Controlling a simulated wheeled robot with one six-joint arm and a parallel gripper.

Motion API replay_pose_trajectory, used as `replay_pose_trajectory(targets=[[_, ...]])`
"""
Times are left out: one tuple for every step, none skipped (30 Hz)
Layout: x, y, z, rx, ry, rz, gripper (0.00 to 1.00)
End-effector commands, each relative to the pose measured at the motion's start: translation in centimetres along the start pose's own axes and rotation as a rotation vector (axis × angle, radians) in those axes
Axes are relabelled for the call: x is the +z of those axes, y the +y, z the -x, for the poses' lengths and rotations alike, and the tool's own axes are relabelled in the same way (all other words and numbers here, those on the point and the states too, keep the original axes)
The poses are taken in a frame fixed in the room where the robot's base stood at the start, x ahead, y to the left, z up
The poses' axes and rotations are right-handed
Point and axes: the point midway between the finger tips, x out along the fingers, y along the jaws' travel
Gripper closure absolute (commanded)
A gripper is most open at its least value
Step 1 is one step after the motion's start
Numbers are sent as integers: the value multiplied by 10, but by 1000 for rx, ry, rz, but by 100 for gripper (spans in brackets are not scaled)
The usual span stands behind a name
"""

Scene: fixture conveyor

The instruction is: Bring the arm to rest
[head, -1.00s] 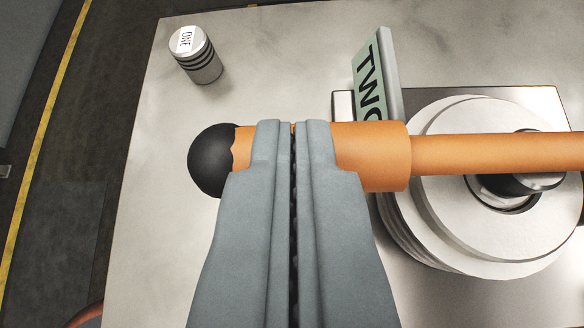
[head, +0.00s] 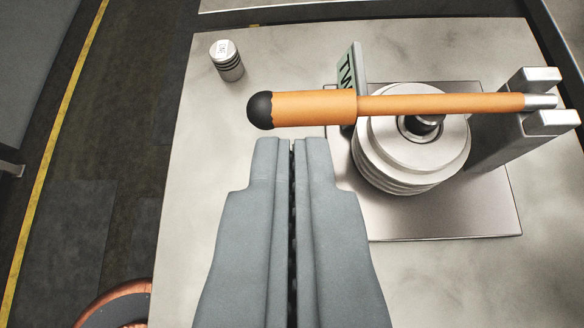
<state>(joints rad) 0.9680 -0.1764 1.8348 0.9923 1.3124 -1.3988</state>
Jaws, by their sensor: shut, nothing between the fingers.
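My gripper (head: 292,142) is shut and empty, its grey fingers pointing up the picture over the metal table. Its tips lie just below an orange lever handle (head: 310,107) in the picture and do not overlap it. The handle has a black ball end (head: 260,110) at the left. Its thinner rod runs right to a forked metal bracket (head: 540,90). The rod crosses over a stack of pale round discs (head: 410,165) on a post.
The metal table (head: 220,200) is bare at the left. A small cylinder with a label (head: 226,62) stands at its far left. A green sign reading "TW" (head: 347,75), partly hidden, stands behind the handle. A copper-coloured round object (head: 115,305) shows at bottom left.

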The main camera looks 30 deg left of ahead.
Motion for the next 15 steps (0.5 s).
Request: replay_pose_trajectory(targets=[[0,0,1,1,0,0,100],[0,0,2,0,0,0,100],[0,-1,2,1,-1,0,100],[0,-2,1,2,-3,-1,100],[0,-4,-1,4,-6,-2,100],[0,-9,-3,8,-13,-6,100],[-1,-13,-6,13,-20,-9,100],[-1,-19,-8,21,-27,-12,100],[-2,-28,-13,33,-40,-18,100],[-1,-35,-17,43,-49,-25,100],[-1,-43,-21,56,-60,-29,100],[-1,-54,-26,74,-73,-37,100],[0,-62,-29,89,-82,-43,100],[0,-70,-33,104,-90,-47,100],[1,-82,-36,125,-99,-54,100]])
